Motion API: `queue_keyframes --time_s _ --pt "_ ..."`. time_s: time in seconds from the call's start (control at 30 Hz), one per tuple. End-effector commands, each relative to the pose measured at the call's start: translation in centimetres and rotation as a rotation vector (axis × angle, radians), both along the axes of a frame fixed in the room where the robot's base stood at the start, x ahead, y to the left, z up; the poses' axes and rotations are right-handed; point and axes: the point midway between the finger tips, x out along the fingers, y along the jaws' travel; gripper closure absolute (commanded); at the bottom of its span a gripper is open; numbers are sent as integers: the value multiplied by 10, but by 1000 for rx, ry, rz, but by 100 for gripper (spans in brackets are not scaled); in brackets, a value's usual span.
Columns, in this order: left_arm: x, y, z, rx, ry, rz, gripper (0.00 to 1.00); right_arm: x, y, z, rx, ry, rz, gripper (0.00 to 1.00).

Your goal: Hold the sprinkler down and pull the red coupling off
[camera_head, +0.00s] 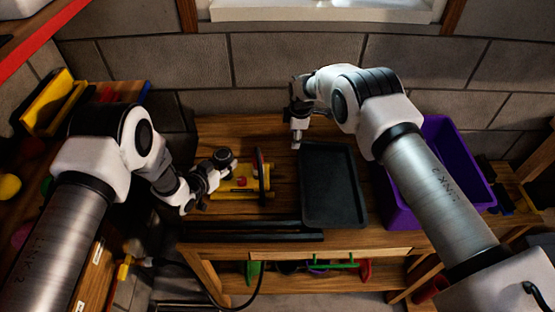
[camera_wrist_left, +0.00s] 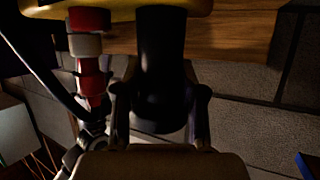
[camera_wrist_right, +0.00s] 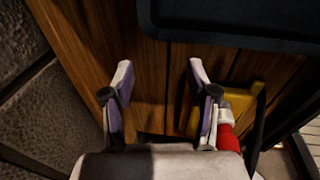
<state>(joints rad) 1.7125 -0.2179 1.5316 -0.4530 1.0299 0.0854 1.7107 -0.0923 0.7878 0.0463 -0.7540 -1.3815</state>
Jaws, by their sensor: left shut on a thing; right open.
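The yellow sprinkler (camera_head: 232,193) lies on the wooden workbench, left of the black tray. In the left wrist view, its yellow body (camera_wrist_left: 122,10) is at the top edge. My left gripper (camera_head: 222,170) is shut around a black cylinder (camera_wrist_left: 160,60) that meets the yellow body. The red coupling (camera_wrist_left: 91,82), with a grey ring, is beside that cylinder, apart from my fingers. In the right wrist view, the red coupling (camera_wrist_right: 228,140) is at lower right, partly hidden by my gripper. My right gripper (camera_wrist_right: 161,72) is open and empty above the bench, near the back wall.
The black tray (camera_head: 318,222) lies right of the sprinkler. A purple bin (camera_head: 440,135) stands farther right. Dark bars (camera_head: 250,231) run along the bench's front edge. A thin upright piece (camera_head: 262,172) stands by the sprinkler. A block wall closes the back.

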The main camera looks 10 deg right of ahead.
Motion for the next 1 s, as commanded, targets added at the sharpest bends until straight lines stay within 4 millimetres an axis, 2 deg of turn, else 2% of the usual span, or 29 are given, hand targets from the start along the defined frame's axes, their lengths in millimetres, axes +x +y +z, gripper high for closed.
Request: queue_keyframes --time_s 0.1,0.2,0.27,0.37,0.43,0.6,0.7,0.83,1.0 --pt "0 1 -1 3 0 0 100 -1 -20 -9 -24 -159 -167 42" --pt "0 1 -1 3 0 0 100 -9 -23 -9 37 -293 -273 42" --pt "0 1 -1 3 0 0 100 -18 -18 -6 109 -360 -323 42" --pt "0 1 -1 3 0 0 100 -44 -1 5 284 -428 -397 42" --pt "0 1 -1 4 1 0 100 -68 16 16 434 -438 -444 42" --pt "0 1 -1 4 1 0 100 -126 55 48 764 -364 -546 42" --pt "0 1 -1 4 1 0 100 -145 67 61 867 -320 -581 42" --pt "0 0 -1 4 1 0 100 -149 74 63 903 -303 -591 42" --pt "0 0 -1 3 1 -1 100 -136 85 51 901 -304 -591 42"
